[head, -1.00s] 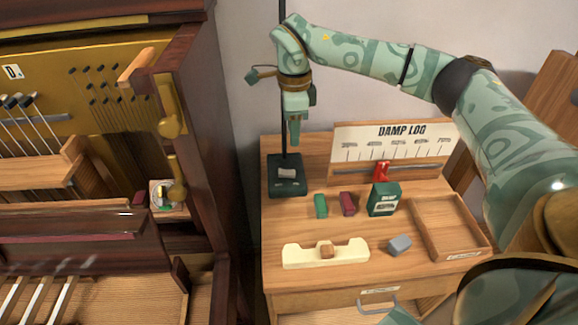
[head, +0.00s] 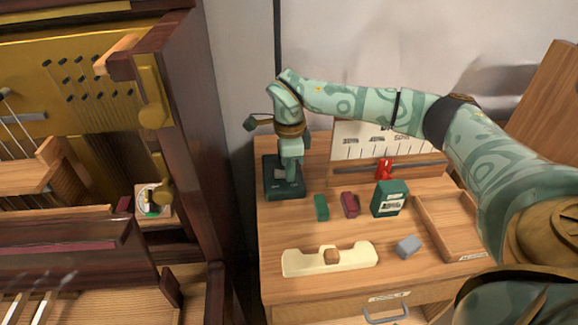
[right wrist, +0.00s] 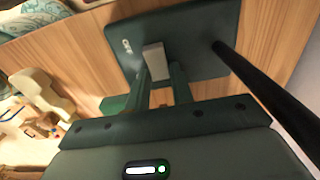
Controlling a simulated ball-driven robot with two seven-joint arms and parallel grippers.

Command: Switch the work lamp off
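The work lamp's dark green base (head: 271,178) stands at the back left of the wooden cabinet, with a thin dark pole (head: 278,50) rising from it. The lamp's head is out of view. In the right wrist view a pale grey switch (right wrist: 154,58) sits on the dark base (right wrist: 190,48). My right gripper (head: 291,176) points down over the base and hides the switch in the head view. Its two fingers (right wrist: 160,72) are apart, with the tips close to the switch; I cannot tell whether they touch it. My left gripper is not in view.
Right of the base stand a green block (head: 321,207), a maroon block (head: 350,204), a green box (head: 387,199) and a red piece (head: 384,169). In front are a cream holder (head: 300,262) and grey block (head: 408,246). The open piano (head: 190,130) is left.

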